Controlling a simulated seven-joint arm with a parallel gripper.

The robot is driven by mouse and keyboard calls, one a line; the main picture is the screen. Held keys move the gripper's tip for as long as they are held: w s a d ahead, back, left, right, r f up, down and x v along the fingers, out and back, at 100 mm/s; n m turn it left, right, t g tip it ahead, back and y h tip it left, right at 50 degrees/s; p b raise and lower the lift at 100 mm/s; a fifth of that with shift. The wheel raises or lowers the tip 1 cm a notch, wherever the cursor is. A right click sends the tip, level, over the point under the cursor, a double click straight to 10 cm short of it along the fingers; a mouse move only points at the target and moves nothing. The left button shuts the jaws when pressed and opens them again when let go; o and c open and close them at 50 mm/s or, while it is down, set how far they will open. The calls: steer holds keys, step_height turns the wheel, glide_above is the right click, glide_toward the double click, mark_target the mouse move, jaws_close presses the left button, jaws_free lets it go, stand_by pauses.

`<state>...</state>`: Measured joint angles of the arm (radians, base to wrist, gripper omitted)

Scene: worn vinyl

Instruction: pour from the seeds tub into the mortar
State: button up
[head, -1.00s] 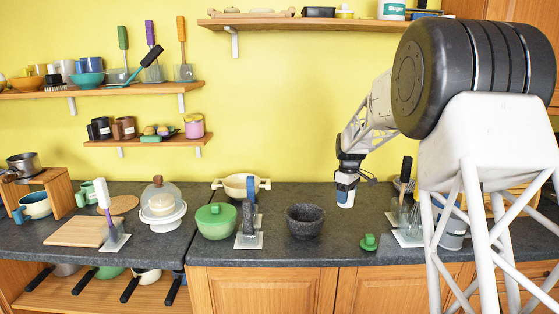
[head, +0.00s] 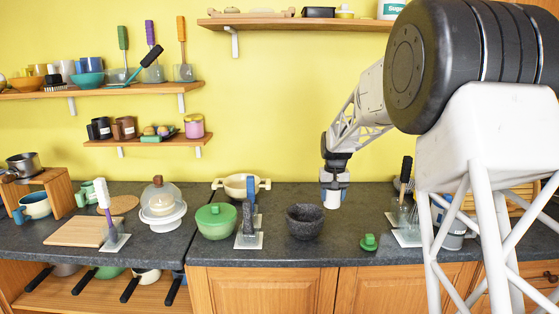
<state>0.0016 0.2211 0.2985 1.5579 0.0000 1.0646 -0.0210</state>
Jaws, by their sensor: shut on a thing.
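The mortar (head: 305,222) is a dark grey speckled stone bowl standing on the counter near its front edge. My gripper (head: 334,184) is to the right of the mortar and a little farther up in the picture. It is shut on a small white tub (head: 333,199), which looks upright or nearly so. I take this to be the seeds tub, though its label and contents cannot be seen. The tub is beside the mortar, not over it. The inside of the mortar is mostly hidden.
A cream two-handled pot (head: 237,187) is behind. A green lid-like piece (head: 368,242) lies at the right. Utensils in a holder (head: 404,219) stand farther right.

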steer(key=shift+a, duration=0.2)
stand_by(0.4)
steer(key=shift+a+m+g, duration=0.4)
steer(key=shift+a+m, duration=0.4)
steer(key=shift+a, duration=0.05)
steer(key=w+a+r+m+t+y, duration=0.3)
steer(key=a+r+m+y, duration=0.2)
steer(key=m, duration=0.4)
steer(key=w+a+r+m+t+y, duration=0.3)
steer(key=a+m+y, duration=0.3)
steer(key=m, duration=0.3)
steer(key=shift+a+r+t, duration=0.7)
steer(key=shift+a+r, duration=0.1)
steer(key=shift+r, duration=0.05)
steer(key=shift+f, duration=0.2)
